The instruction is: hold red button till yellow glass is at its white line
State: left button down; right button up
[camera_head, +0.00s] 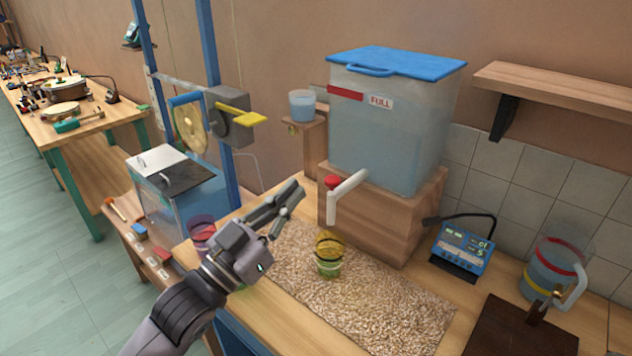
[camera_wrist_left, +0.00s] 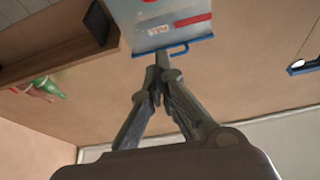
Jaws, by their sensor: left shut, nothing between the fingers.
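The red button (camera_head: 333,182) sits on top of the white spout (camera_head: 346,195) at the front of the water tank (camera_head: 385,135). The yellow glass (camera_head: 330,243) stands upright under the spout on a speckled mat (camera_head: 365,305). Its lower part looks greenish; its white line and exact level are too small to tell. My left gripper (camera_head: 298,189) is shut and empty, its fingertips left of the red button and apart from it. In the left wrist view, the gripper (camera_wrist_left: 162,58) points toward the upside-down tank (camera_wrist_left: 165,22). My right gripper is not in view.
A purple glass (camera_head: 202,228) stands left, partly behind my left wrist. A blue meter (camera_head: 461,249), a clear jug (camera_head: 549,268) and a dark board (camera_head: 520,330) are at the right. A small cup (camera_head: 302,104) stands on a ledge left of the tank.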

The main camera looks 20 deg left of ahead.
pick_arm(q)
notch_tip(320, 180, up, 4)
jog(key=p, duration=0.3)
send_over(332, 184)
jog(key=s, duration=0.2)
jog(key=f, duration=0.4)
jog(key=shift+w+a+f+p, duration=0.25)
jog(key=shift+w+f+p, duration=0.05)
jog(key=shift+f, duration=0.05)
